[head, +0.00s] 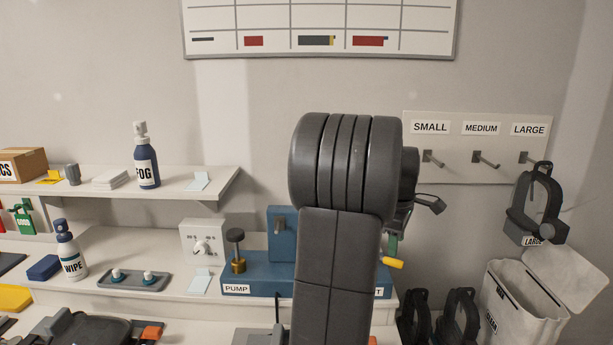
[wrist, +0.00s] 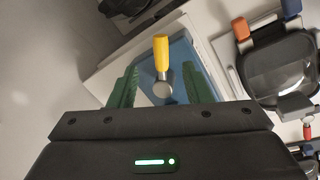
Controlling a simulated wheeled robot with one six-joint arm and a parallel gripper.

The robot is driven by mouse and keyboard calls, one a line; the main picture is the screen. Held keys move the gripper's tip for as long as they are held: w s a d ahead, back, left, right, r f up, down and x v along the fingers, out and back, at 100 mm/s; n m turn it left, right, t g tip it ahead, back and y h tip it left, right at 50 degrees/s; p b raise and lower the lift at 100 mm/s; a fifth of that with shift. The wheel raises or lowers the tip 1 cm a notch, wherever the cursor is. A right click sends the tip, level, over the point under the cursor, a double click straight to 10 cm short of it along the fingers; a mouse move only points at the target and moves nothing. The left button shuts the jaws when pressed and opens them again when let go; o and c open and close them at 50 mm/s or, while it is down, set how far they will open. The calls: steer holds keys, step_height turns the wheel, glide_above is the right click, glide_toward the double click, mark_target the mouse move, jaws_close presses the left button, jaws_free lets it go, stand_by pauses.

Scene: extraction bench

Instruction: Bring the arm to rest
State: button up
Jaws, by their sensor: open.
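My arm rises through the middle of the head view and hides part of the bench. My gripper (wrist: 160,78) shows in the wrist view with two green fingers spread apart and nothing held between them. A yellow-handled lever (wrist: 161,52) with a round grey end appears in the gap between the fingers, with no visible contact. In the head view a green finger (head: 393,244) shows just right of my arm, close above the yellow handle (head: 393,263). The handle is at the right end of the blue pump unit (head: 250,287), whose middle is hidden.
A white shelf (head: 205,181) holds a FOG bottle (head: 146,165). A WIPE bottle (head: 68,252) stands on the bench. Right are wall hooks (head: 484,160), a hanging dark harness-like item (head: 538,205) and a white bin (head: 520,300). A dark-windowed piece (wrist: 283,68) lies right in the wrist view.

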mark_target(395, 259)
steer(key=f, duration=0.4)
steer(key=w+f, duration=0.1)
steer(key=f, duration=0.1)
steer(key=shift+d+f+p, duration=0.15)
steer(key=shift+d+p, duration=0.15)
steer(key=shift+d, duration=0.05)
steer(key=shift+m, duration=0.4)
steer(key=shift+s+a+m, duration=0.45)
steer(key=shift+m, duration=0.35)
